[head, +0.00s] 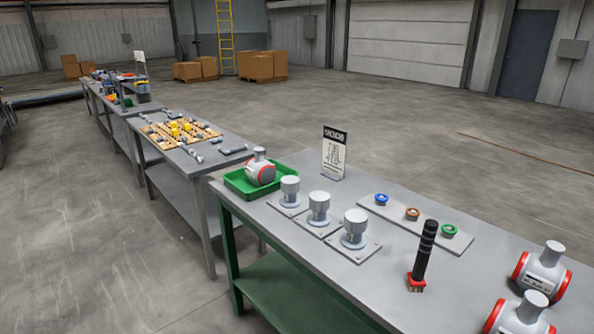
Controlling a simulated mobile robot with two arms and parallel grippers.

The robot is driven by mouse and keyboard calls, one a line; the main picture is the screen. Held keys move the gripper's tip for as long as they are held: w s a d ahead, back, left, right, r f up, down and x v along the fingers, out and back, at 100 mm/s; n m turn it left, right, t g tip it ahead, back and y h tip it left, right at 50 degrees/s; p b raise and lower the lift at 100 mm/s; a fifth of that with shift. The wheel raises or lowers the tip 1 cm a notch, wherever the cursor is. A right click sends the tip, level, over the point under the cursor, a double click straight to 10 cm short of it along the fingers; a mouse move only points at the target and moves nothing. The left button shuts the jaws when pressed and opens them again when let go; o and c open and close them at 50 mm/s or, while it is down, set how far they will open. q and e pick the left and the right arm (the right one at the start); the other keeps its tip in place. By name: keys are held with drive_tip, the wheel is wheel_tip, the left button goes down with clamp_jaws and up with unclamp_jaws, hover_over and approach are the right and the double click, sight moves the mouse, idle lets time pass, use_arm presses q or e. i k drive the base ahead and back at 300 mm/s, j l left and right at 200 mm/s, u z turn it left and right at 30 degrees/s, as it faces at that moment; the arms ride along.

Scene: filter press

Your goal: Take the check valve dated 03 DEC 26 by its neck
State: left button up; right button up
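Three check valves with pale grey bodies, red end rings and a short grey neck on top are in the head view. One valve (260,168) sits in a green tray (236,187) at the far end of the near table. A second valve (542,271) stands at the right of the table. A third valve (519,316) is nearest, cut off by the bottom edge. Dark label marks show on the right valve, but no date is legible on any of them. Neither of my grippers is in view.
The grey table (388,193) also holds several capped fittings on plates (354,229), an upright black-handled brush (423,257), a strip with coloured rings (412,214) and a sign (334,153). More tables run away at left. Open concrete floor (480,135) lies beyond.

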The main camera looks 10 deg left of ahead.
sight(262, 172)
drive_tip(key=i+j+z, duration=0.15)
drive_tip(key=j+z, duration=0.15)
drive_tip(key=i+j+z, duration=0.1)
drive_tip(key=j+z, duration=0.15)
drive_tip(key=j, duration=0.15)
drive_tip(key=i+j+z, duration=0.1)
drive_tip(key=j+z, duration=0.2)
